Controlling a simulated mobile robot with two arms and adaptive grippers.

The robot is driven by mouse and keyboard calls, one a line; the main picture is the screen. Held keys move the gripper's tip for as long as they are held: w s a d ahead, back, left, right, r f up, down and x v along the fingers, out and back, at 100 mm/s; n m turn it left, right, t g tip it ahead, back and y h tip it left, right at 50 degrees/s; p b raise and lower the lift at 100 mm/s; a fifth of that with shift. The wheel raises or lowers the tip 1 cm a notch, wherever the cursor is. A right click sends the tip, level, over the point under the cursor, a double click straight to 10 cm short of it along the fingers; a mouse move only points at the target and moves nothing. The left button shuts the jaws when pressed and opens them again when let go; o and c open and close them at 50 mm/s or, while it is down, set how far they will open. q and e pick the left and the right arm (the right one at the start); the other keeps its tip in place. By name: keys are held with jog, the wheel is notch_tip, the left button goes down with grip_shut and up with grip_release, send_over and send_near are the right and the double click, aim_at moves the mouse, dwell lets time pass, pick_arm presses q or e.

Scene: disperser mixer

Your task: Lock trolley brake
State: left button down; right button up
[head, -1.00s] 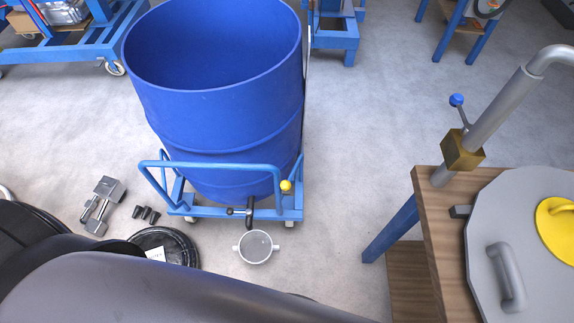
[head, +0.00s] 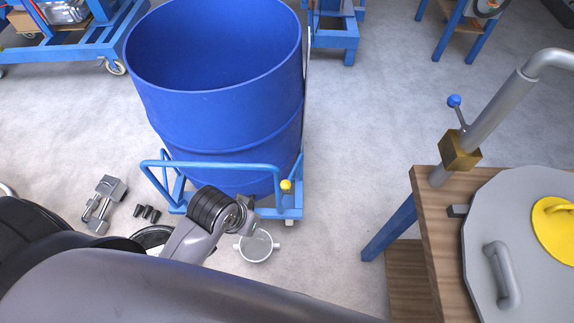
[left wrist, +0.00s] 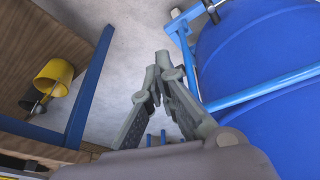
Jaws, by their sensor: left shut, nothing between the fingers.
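The blue trolley (head: 272,213) stands on the floor with a large blue drum (head: 215,110) on it. A yellow knob (head: 286,185) sits at its front right corner. The black lever at the trolley's front edge is hidden behind my left wrist in the head view. My left gripper (left wrist: 158,62) is shut and empty in the left wrist view, its fingertips over bare floor beside the trolley rail (left wrist: 280,87), apart from it. My right gripper is not in view.
A round grey sieve-like part (head: 256,246) lies on the floor before the trolley. Metal blocks (head: 108,193) and small black pieces (head: 147,213) lie to the left. A wooden table (head: 428,215) stands at right, with free floor between it and the trolley.

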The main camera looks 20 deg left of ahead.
pick_arm(q)
jog(key=w+d+r, duration=0.1)
jog(key=w+d, duration=0.3)
jog(key=w, duration=0.2)
jog(key=n+g, duration=0.1)
send_over(286, 187)
jog(key=s+d, duration=0.3)
jog(key=w+a+r+n+g+y, duration=0.1)
jog(key=w+a+r+n, duration=0.3)
jog(key=w, duration=0.6)
jog(key=shift+w+a+r+y, duration=0.3)
jog(key=shift+w+a+r, duration=0.05)
jog(key=shift+a+r, duration=0.2)
notch_tip(286, 187, down, 11)
jog(key=s, duration=0.2)
jog(key=shift+s+d+f+p, duration=0.2)
jog(key=shift+s+d+p, duration=0.15)
jog(key=shift+p, duration=0.1)
jog(key=shift+w, duration=0.1)
